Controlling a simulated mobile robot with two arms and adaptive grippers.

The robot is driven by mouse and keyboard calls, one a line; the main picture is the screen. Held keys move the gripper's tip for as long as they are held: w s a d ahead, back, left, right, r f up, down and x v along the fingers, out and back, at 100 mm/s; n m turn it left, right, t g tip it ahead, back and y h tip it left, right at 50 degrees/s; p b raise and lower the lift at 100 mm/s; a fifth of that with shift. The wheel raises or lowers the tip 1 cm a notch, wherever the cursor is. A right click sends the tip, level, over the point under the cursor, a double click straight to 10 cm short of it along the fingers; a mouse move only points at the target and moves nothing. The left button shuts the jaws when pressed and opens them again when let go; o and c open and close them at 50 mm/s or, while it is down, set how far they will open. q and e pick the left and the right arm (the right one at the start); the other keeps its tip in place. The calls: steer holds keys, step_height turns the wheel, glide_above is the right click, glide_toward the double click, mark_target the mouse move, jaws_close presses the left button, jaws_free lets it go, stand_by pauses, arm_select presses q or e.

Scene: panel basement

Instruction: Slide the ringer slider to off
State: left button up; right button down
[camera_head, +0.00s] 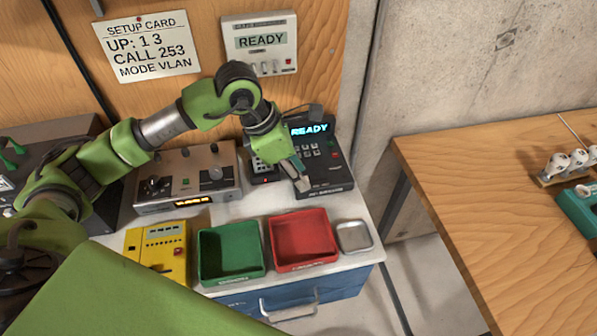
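A dark desk phone (333,180) with a lit screen reading READY stands at the back right of the bench. My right gripper is not in view.
A grey console (187,179) stands left of the phone. In front are a yellow device (157,250), a green tray (231,279), a red tray (303,265) and a small metal dish (354,237). A setup card (147,47) and READY panel (260,42) are on the wall.

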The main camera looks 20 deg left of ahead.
arm_select(q)
steer(key=v, duration=1.1)
steer(key=shift+s+a+r, duration=0.2)
steer(key=shift+a+r, duration=0.05)
steer(key=shift+f, duration=0.1)
